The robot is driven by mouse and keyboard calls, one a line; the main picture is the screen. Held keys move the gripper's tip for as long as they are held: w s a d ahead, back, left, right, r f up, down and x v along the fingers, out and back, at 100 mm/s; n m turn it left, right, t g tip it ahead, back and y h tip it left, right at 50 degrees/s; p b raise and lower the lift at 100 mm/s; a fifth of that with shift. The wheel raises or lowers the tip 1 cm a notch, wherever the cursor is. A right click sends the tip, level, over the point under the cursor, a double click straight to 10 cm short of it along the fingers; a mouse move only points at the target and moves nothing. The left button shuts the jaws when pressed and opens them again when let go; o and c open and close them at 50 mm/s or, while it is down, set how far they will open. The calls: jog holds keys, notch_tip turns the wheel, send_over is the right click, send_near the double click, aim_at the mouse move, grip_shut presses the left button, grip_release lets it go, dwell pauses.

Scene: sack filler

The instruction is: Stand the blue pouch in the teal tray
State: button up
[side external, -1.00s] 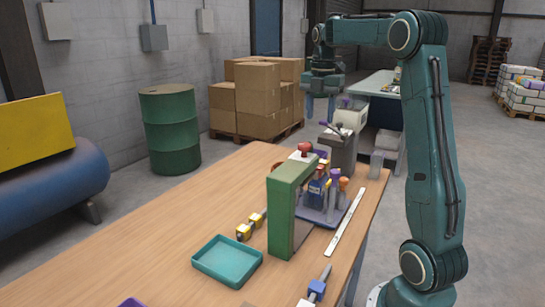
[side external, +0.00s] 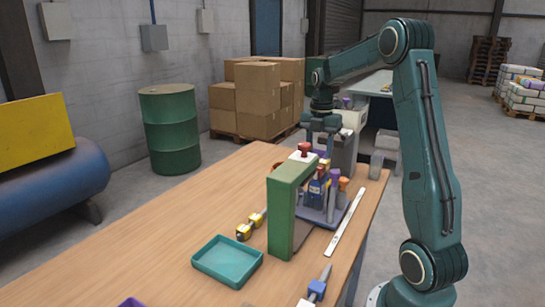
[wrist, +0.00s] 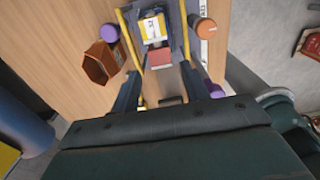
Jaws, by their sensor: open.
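The blue pouch (side external: 316,189) has a red cap and a pale label. It stands upright among other items on a grey-purple holder behind a green frame, in the side view. In the wrist view, a blue, white and yellow item with a red part (wrist: 153,28), which looks like the pouch, lies between the lines of my fingers. My gripper (side external: 321,138) is open and empty, pointing down above the holder; it also shows in the wrist view (wrist: 161,72). The teal tray (side external: 228,260) is empty at the near part of the table.
The green frame (side external: 281,218) stands between holder and tray. Orange-topped and purple items stand close to the pouch. A yellow tool (side external: 250,226), a white ruler (side external: 346,222) and a blue-and-grey tool (side external: 317,290) lie on the table. The wood left of the tray is largely clear.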

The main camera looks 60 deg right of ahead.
aim_at(318, 168)
jog(key=shift+f, duration=0.2)
jog(key=shift+f, duration=3.5)
jog(key=c, duration=0.8)
jog(key=shift+r, duration=0.1)
jog(key=shift+r, duration=6.4)
